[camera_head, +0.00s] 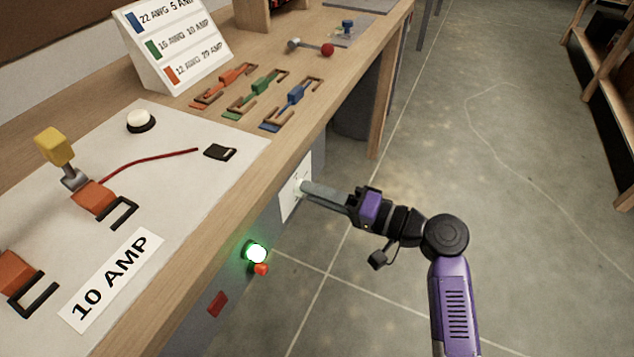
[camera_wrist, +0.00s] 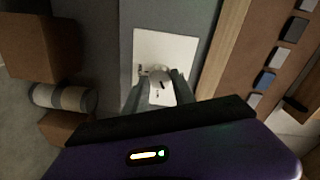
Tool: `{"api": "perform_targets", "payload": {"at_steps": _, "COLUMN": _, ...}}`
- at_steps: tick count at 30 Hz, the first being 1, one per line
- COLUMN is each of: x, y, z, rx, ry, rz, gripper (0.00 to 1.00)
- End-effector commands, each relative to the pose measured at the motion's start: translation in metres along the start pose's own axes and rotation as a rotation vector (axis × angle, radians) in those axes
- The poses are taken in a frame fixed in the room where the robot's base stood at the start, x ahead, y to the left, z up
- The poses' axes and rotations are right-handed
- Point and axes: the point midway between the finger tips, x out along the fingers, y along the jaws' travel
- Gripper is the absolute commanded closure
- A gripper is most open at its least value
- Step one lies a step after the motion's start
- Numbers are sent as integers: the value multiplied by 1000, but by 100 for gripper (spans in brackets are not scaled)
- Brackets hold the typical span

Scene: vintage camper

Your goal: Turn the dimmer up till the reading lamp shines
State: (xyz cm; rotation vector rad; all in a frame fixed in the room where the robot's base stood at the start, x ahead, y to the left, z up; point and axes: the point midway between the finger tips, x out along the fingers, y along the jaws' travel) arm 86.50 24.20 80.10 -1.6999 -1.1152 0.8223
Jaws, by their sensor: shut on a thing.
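The dimmer's white plate (camera_head: 290,202) is on the grey front face of the bench, below the wooden edge. My gripper (camera_head: 304,187) reaches the plate from the right. In the wrist view my gripper (camera_wrist: 157,84) has one finger on each side of the knob and is shut on it. The fingers partly hide the knob, and its turn angle cannot be told. I cannot make out a reading lamp in either view.
A glowing green light (camera_head: 256,252) and a small orange-red knob (camera_head: 261,269) sit on the bench front, left of the plate. Open floor (camera_head: 500,150) lies to the right.

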Motion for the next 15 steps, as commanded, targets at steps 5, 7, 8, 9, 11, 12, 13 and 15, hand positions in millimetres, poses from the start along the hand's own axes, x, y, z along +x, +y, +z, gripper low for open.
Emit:
{"api": "perform_targets", "payload": {"at_steps": 5, "x": -1, "y": -4, "z": -2, "rx": 167, "ry": -8, "rz": 3, "gripper": 100}}
{"api": "perform_targets", "payload": {"at_steps": 7, "x": -1, "y": -3, "z": -2, "rx": 227, "ry": -11, "rz": 4, "gripper": 100}}
{"api": "perform_targets", "payload": {"at_steps": 8, "x": -1, "y": -3, "z": -2, "rx": 252, "ry": -12, "rz": 5, "gripper": 100}}
{"api": "perform_targets", "payload": {"at_steps": 9, "x": -1, "y": -3, "z": -2, "rx": 284, "ry": -14, "rz": 5, "gripper": 100}}
{"api": "perform_targets", "payload": {"at_steps": 11, "x": -1, "y": -2, "z": -2, "rx": 329, "ry": -16, "rz": 6, "gripper": 100}}
{"api": "perform_targets", "payload": {"at_steps": 12, "x": -1, "y": -2, "z": -2, "rx": 359, "ry": -17, "rz": 6, "gripper": 100}}
{"api": "perform_targets", "payload": {"at_steps": 13, "x": -1, "y": -2, "z": -2, "rx": 378, "ry": -19, "rz": 6, "gripper": 100}}
{"api": "perform_targets", "payload": {"at_steps": 15, "x": -1, "y": -2, "z": -2, "rx": 421, "ry": -21, "rz": 6, "gripper": 100}}
